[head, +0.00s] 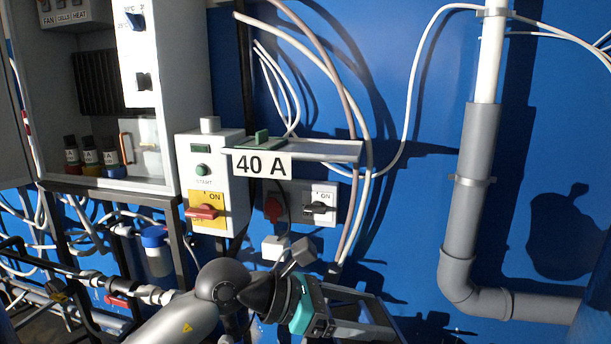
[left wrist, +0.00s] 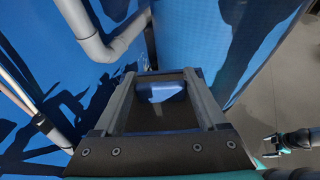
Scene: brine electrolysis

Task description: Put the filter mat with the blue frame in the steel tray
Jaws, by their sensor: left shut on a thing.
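My left gripper (head: 372,312) is at the bottom middle of the head view, in front of the blue wall. In the left wrist view its two long grey fingers (left wrist: 160,84) stand apart with a blue piece (left wrist: 163,93) between their far ends. This looks like part of the blue-framed filter mat; its full outline is not clear. I cannot make out the steel tray for certain. What looks like my right gripper (left wrist: 272,147) shows small at the right edge of the left wrist view; its jaws are too small to read.
A grey ledge (head: 335,150) labelled 40 A holds a green piece (head: 262,138) above my left gripper. A switch box (head: 207,165) and open cabinet (head: 182,80) stand left. A grey pipe (head: 472,190) runs down the wall at right. A blue-lidded bottle (head: 155,250) is lower left.

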